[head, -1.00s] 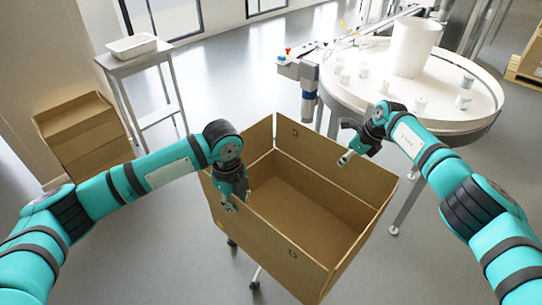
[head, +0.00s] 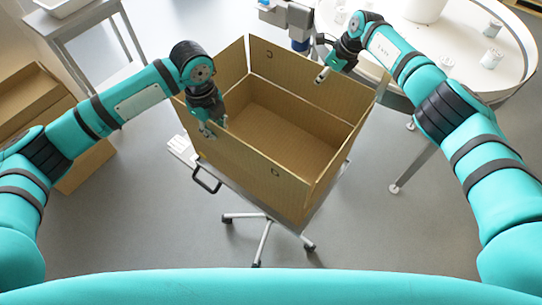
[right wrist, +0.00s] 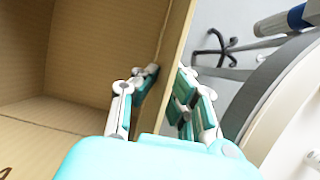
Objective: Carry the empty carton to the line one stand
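The empty brown open-top carton (head: 250,160) is in the middle of the head view, upright, directly over a wheeled stand with a black handle (head: 207,181). I cannot tell whether its bottom touches the stand top. My left gripper (head: 212,127) is at the carton's left wall, its fingers at the top edge and apparently shut on it. My right gripper (head: 323,76) is at the far right wall. In the right wrist view its fingers (right wrist: 166,88) lie on either side of the carton wall (right wrist: 172,45), closed on it.
A grey side table (head: 75,30) with a white tray (head: 62,5) stands at the upper left. A brown box (head: 35,103) is at the left.

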